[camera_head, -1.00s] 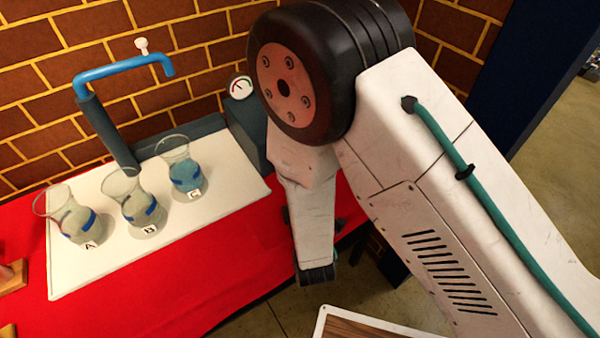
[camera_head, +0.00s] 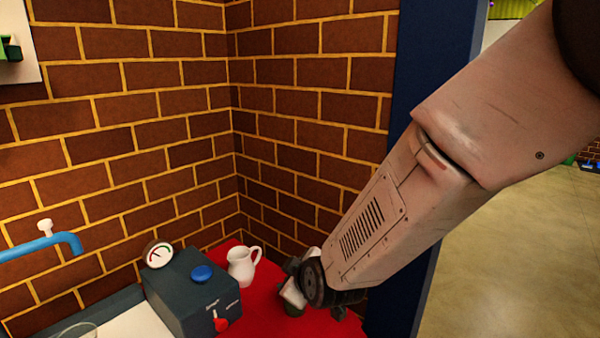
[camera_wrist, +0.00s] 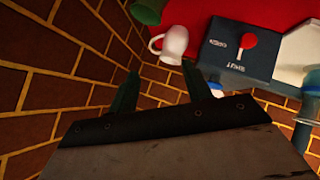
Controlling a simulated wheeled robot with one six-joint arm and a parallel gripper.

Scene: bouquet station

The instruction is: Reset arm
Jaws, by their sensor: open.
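My gripper (camera_wrist: 160,70) shows in the wrist view as two dark green fingers standing well apart. Nothing is between them. The brick wall lies behind them, and a white jug (camera_wrist: 174,45) is just beyond the right fingertip in that view. In the head view my arm reaches from the upper right down to the table's back corner. Its wrist end is low, right of the white jug (camera_head: 243,265); the fingers cannot be made out clearly there.
A dark control box (camera_head: 195,295) with a gauge, blue button and red knob stands left of the jug on the red-covered table (camera_head: 262,322). A blue tap (camera_head: 45,245) is at the left. Brick walls (camera_head: 290,110) and a dark blue post (camera_head: 408,130) stand close to my arm. Open floor (camera_head: 500,220) lies right.

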